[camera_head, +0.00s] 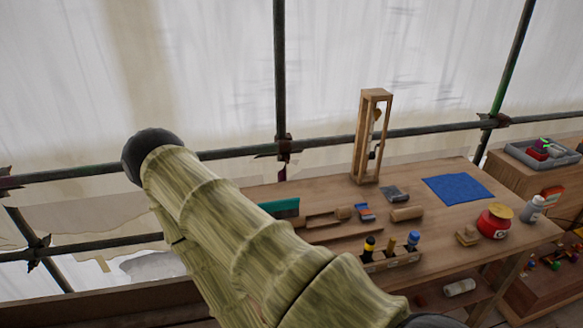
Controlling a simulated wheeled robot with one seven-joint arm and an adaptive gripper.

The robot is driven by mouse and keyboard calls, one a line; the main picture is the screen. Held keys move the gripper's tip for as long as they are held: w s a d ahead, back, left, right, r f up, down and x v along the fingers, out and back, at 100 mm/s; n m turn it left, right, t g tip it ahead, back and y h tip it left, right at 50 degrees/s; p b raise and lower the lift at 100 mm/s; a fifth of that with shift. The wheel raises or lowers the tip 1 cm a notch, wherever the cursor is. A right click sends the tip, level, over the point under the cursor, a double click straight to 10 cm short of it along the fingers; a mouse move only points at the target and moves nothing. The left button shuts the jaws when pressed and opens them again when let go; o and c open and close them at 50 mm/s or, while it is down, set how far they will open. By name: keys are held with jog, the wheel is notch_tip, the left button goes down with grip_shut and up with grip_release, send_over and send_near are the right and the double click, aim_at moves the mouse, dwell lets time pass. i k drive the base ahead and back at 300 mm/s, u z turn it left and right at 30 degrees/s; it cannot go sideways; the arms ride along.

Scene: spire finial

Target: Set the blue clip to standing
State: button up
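I cannot pick out the blue clip for certain. A small blue and red piece (365,212) lies on the wooden workbench (335,253), left of the middle of its top. It is too small to tell whether this is the clip. My arm, in a worn greenish sleeve, fills the lower left and middle and hides the bench's left part. My gripper does not show.
A tall wooden frame (359,140) stands at the back. A grey tray (515,152) stands at right.

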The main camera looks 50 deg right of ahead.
aim_at(363, 209)
jog(key=u, duration=1.55)
jog(key=k, duration=2.05)
jog(key=z, duration=1.65)
